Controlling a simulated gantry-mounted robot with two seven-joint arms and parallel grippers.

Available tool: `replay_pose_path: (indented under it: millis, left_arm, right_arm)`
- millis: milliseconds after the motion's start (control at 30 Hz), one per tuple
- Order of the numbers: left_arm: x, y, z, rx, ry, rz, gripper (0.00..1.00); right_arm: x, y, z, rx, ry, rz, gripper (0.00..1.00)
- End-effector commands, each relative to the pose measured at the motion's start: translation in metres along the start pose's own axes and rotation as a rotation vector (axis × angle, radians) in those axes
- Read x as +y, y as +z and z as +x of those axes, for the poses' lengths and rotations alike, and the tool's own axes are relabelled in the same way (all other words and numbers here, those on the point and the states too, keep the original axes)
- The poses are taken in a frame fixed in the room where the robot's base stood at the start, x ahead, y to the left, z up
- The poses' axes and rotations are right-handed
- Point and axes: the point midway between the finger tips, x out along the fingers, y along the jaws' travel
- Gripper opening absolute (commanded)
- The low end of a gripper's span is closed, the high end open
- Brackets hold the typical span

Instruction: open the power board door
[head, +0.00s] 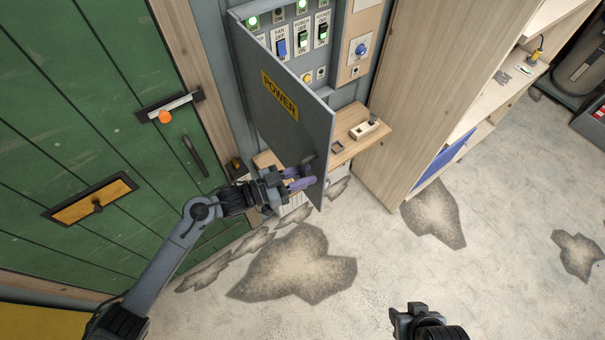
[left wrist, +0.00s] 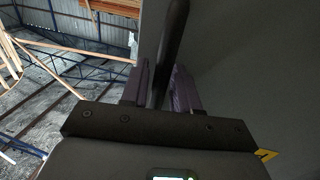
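The grey power board door (head: 280,100), with a yellow POWER label (head: 279,95), stands ajar from its cabinet, hinged on the left. Its dark handle (head: 308,160) is near the lower right edge, and in the left wrist view it shows as a dark bar (left wrist: 172,45). My left gripper (head: 299,179) is at the door's lower front. Its purple fingers (left wrist: 161,84) flank the bar closely and look shut on it; the exact contact is partly hidden. My right gripper (head: 405,318) is at the bottom of the head view, away from the door; its fingers are unclear.
Behind the door are several switches and green lights (head: 302,35). A wooden shelf (head: 362,134) juts out below the cabinet. A green plank door (head: 90,100) with a handle is at left, a wooden cabinet (head: 435,80) at right. The patched floor (head: 390,250) in front is clear.

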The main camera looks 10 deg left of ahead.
Motion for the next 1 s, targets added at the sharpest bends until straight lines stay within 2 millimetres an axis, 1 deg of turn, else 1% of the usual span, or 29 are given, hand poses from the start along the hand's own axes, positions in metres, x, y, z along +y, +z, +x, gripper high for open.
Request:
replay_pose_path:
  millis: [333,467,567,800,1000]
  left_arm:
    - [0.0,0.0,-0.001,-0.001,-0.001,0.0,0.38]
    - [-0.001,0.002,-0.008,-0.001,-0.002,0.0,0.38]
    - [-0.001,0.003,-0.021,-0.002,-0.003,0.001,0.38]
    - [0.0,0.004,-0.062,-0.004,-0.001,0.002,0.38]
    - [0.0,0.003,-0.091,-0.003,-0.001,0.0,0.38]
  right_arm:
    - [0.0,0.0,0.001,-0.001,0.0,0.0,0.43]
    - [0.001,0.001,0.003,-0.001,0.002,-0.003,0.43]
    - [0.001,0.003,0.006,-0.002,0.005,-0.007,0.43]
    - [0.002,0.006,0.017,-0.002,0.008,-0.01,0.43]
    - [0.001,0.008,0.023,-0.002,0.007,-0.009,0.43]
